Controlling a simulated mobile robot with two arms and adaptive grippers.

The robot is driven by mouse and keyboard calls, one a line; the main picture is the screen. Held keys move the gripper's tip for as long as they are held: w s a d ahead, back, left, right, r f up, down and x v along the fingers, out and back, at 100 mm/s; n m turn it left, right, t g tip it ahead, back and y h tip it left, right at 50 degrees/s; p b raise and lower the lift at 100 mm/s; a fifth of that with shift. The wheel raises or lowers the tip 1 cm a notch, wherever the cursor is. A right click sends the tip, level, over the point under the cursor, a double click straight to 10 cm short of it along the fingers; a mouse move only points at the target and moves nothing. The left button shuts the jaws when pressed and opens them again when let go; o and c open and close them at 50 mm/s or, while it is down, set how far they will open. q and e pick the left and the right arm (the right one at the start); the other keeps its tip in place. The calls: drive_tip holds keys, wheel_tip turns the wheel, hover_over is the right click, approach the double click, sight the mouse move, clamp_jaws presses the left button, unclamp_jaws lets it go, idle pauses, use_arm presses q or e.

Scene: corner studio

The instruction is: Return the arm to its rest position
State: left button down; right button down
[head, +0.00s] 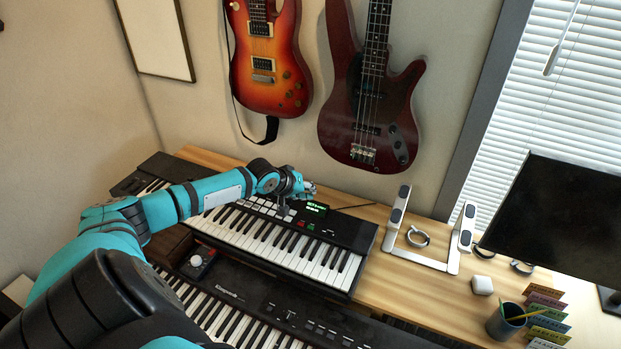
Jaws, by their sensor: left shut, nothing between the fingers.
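My left arm (170,207) is teal and black. It comes in from the lower left and stretches out over the keyboards. My left gripper (306,190) is shut and empty, over the back of the small black keyboard (342,230), beside its lit green display (317,208). Whether the gripper touches the keyboard cannot be told. My right gripper is not in the picture.
A larger keyboard (297,317) is in front, lower down. A grey stand (430,264) and a cup with pencils (506,321) are on the wooden desk (402,289). A monitor (562,225) is at right. Two guitars hang on the wall, an orange guitar (277,62) and a dark red bass (368,105).

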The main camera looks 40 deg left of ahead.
use_arm(q)
drive_tip(key=s+d+r+p, duration=0.1)
drive_tip(key=s+d, duration=0.2)
drive_tip(key=s, duration=0.6)
drive_tip(key=s+d+r+p, duration=0.1)
drive_tip(key=s+d+p, duration=0.1)
drive_tip(key=s, duration=0.8)
drive_tip(key=s+d+r+p, duration=0.2)
drive_tip(key=s+d, duration=0.2)
drive_tip(key=s, duration=0.5)
drive_tip(key=shift+s, duration=0.35)
